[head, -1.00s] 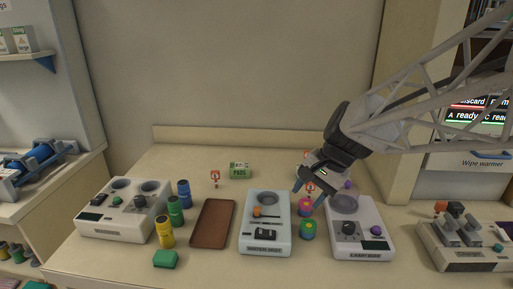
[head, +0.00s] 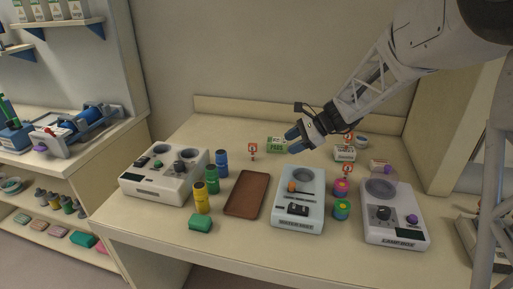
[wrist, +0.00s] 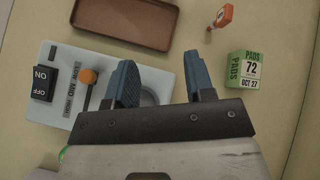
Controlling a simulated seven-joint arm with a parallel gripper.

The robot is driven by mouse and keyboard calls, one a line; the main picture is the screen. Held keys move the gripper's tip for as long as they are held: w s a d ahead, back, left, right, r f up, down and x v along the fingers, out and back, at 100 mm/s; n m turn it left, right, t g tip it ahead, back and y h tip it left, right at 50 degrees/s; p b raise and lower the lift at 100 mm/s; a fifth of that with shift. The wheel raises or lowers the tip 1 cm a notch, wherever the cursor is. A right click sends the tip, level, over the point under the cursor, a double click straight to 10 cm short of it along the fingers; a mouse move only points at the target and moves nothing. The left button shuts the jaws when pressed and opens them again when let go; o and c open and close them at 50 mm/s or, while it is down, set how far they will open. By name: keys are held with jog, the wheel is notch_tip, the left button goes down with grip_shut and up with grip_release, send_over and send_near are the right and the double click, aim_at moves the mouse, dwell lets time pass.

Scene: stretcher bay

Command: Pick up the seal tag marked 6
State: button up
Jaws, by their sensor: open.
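Three small red-and-white tags stand upright on the counter in the head view: one left of the green box (head: 253,148), one beside the pink-and-green cylinders (head: 346,169), and one farther back (head: 348,138). Their numbers are too small to read. In the wrist view one orange-red tag (wrist: 223,16) stands near the top, its mark unclear. My gripper (head: 292,141) has blue fingers, open and empty, above the counter behind the middle device. In the wrist view, the gripper (wrist: 161,78) hangs over that device, with the tag beyond the fingers to the upper right.
A green PADS box (wrist: 248,69) stands close to the tag. A brown tray (head: 247,194) lies left of the middle device (head: 297,214). Coloured canisters (head: 212,179) and a left device (head: 141,185) stand farther left. A right device (head: 390,228) and white box (head: 344,153) stand right.

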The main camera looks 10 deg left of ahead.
aim_at(253, 151)
jog(key=w+a+f+m+y, duration=0.1)
jog(key=w+a+f, duration=0.2)
jog(key=w, duration=0.1)
jog(key=w+a+f+m+y, duration=0.1)
jog(key=w+a+f+m, duration=0.1)
jog(key=w+a+f, duration=0.1)
jog(key=w+a+f+m+y, duration=0.1)
jog(key=w+a+f, duration=0.2)
jog(key=w, duration=0.1)
jog(key=shift+w+a+m, duration=0.1)
jog(key=shift+w+m, duration=0.2)
jog(key=shift+x, duration=1.3)
jog(key=shift+x, duration=2.6)
jog(key=shift+r, duration=0.1)
grip_shut()
